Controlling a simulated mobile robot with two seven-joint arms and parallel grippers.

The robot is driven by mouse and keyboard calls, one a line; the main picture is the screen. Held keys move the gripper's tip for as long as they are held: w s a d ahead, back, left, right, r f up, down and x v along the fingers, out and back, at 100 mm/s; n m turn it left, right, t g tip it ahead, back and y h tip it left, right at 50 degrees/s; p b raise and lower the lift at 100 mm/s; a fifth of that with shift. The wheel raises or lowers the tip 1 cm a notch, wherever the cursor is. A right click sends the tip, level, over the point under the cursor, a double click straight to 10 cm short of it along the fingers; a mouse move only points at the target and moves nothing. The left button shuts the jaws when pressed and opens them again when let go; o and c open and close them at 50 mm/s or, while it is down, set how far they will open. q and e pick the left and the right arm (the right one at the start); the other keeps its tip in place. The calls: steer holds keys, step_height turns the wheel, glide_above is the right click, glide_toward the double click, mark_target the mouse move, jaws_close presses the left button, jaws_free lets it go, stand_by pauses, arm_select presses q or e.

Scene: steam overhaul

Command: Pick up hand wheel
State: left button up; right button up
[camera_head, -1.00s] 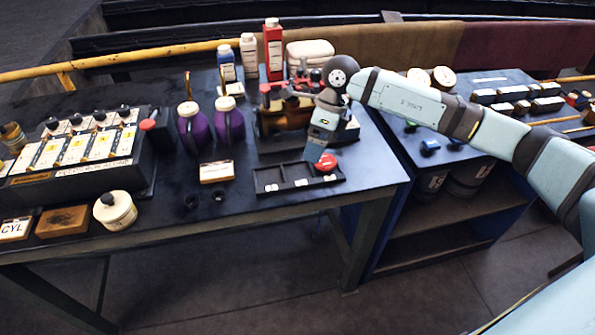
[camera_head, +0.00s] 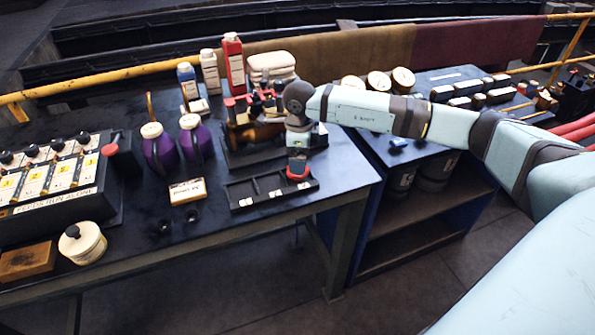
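The hand wheel (camera_head: 299,174) is a small red piece at the right end of a dark compartment tray (camera_head: 240,196) on the bench's front edge. My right gripper (camera_head: 298,166) points down right over it and hides most of it; only a red rim shows around the fingers. I cannot tell whether the fingers are open or closed on the wheel. My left gripper is not in view.
A bronze-coloured fitting with red parts (camera_head: 252,128) stands just behind the tray. Purple jugs (camera_head: 160,150), a small labelled card (camera_head: 187,191) and a white pot (camera_head: 82,243) stand to the left. A second bench (camera_head: 425,160) stands to the right.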

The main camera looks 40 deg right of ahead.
step_height(320, 180, down, 5)
steer(key=shift+a+r, duration=0.1)
steer(key=shift+r, duration=0.15)
steer(key=c, duration=1.2)
